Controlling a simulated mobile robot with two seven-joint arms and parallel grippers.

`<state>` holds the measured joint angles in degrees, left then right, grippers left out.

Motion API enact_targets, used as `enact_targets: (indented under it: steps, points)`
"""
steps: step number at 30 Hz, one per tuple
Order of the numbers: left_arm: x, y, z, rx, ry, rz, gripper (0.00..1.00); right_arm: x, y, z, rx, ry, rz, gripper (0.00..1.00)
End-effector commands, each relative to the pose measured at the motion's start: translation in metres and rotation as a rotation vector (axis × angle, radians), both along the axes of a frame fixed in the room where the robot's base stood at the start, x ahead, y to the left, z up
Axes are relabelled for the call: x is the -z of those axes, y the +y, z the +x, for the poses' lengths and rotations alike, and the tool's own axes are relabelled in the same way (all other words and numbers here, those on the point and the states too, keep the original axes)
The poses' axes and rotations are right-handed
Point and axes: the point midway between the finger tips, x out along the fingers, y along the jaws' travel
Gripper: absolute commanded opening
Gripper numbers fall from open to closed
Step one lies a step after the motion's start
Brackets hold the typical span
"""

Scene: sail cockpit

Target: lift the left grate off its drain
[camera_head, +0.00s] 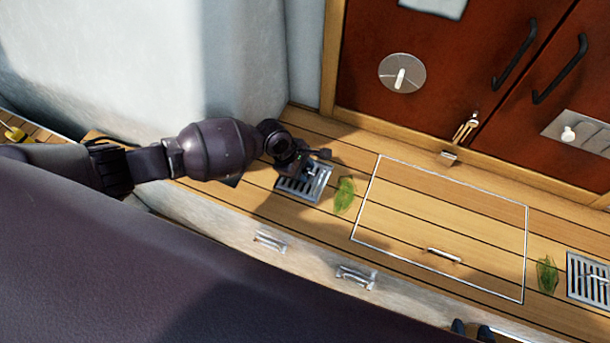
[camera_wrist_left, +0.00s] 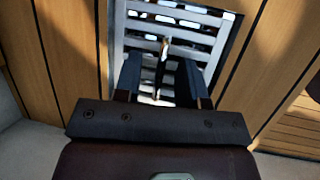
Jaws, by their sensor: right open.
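The left grate (camera_head: 318,188) is a slatted silver grate set in the wooden floor, partly covered by my left gripper (camera_head: 312,162). In the left wrist view the grate (camera_wrist_left: 213,22) lies ahead, with its thin upright handle (camera_wrist_left: 164,48) standing near its middle. My left gripper's two dark fingers (camera_wrist_left: 160,82) are apart, one on each side of the handle, with gaps visible. The grate appears to lie in its drain. Two dark tips at the bottom edge of the head view look like my right gripper (camera_head: 471,330), apart and empty.
A green leaf (camera_head: 344,194) lies right of the grate. A framed floor hatch (camera_head: 440,215) with a handle is beyond it. A second leaf (camera_head: 546,275) and another grate (camera_head: 590,278) are at far right. Red-brown doors (camera_head: 450,60) rise behind; a white wall (camera_head: 230,70) stands left.

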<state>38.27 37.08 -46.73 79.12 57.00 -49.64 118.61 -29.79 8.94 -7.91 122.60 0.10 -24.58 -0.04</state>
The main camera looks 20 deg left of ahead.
Motion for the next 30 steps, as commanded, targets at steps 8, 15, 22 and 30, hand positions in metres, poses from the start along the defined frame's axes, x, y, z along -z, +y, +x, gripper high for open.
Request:
enact_targets:
  steps: [8,15,22,30]
  points:
    - [-0.002,0.001,0.0,0.0,-0.001,0.001,0.08,-0.001,0.0,-0.001,0.001,-0.001,0.0,0.43]
    - [-0.002,0.001,0.001,0.0,-0.002,0.0,0.0,-0.001,0.001,-0.001,-0.001,0.0,0.002,0.43]
    - [-0.004,0.001,0.001,0.0,-0.002,0.0,0.0,-0.002,0.002,-0.001,-0.002,-0.001,0.003,0.43]
    - [-0.044,0.0,0.003,-0.001,-0.013,-0.002,0.0,-0.022,0.002,0.006,-0.001,-0.035,0.004,0.43]
